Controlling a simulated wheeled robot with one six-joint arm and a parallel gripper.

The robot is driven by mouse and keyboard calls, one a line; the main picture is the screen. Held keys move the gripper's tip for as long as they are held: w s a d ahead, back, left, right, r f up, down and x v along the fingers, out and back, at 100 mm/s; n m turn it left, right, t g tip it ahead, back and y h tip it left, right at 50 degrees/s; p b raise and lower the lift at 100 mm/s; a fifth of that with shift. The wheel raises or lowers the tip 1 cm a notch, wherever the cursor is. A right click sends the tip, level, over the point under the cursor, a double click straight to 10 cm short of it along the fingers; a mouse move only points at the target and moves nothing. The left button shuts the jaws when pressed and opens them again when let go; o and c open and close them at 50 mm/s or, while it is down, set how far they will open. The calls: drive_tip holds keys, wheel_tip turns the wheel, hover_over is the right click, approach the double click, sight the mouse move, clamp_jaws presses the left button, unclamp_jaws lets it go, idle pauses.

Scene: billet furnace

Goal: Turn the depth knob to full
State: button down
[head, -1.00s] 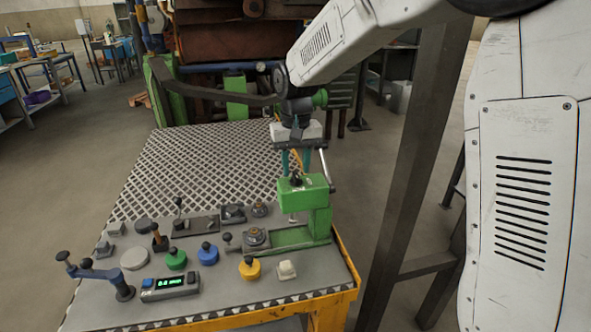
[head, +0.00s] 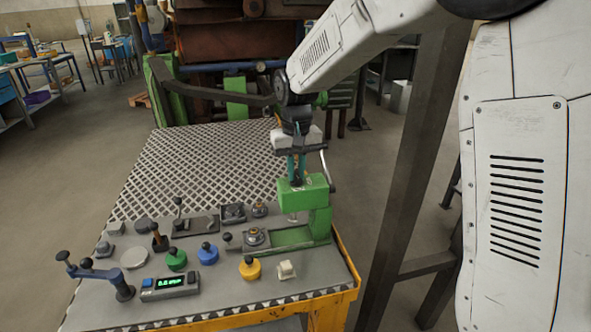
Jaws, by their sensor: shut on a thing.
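A green press-like stand (head: 318,222) stands at the right side of the grey bench. The small dark knob on top of its green head is now mostly hidden between the fingers; I take it as the depth knob. My gripper (head: 297,174) points straight down over the head, its teal fingers shut on this knob. No scale or mark on the knob is readable. A small display box (head: 170,287) at the front shows green characters, too small to read surely.
Green (head: 176,260), blue (head: 208,253) and yellow (head: 250,268) knobs stand on the bench. A blue crank lever (head: 95,268) is at the front left. A side lever (head: 328,170) rises close right of my gripper. The mesh plate (head: 205,165) behind is clear.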

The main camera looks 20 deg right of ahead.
drive_tip(key=n, duration=0.4)
drive_tip(key=shift+n, duration=0.3)
drive_tip(key=n, duration=0.4)
drive_tip(key=shift+n, duration=0.3)
drive_tip(key=n, duration=0.4)
drive_tip(key=shift+n, duration=2.1)
drive_tip(key=c, duration=1.4)
unclamp_jaws()
drive_tip(key=shift+c, duration=0.2)
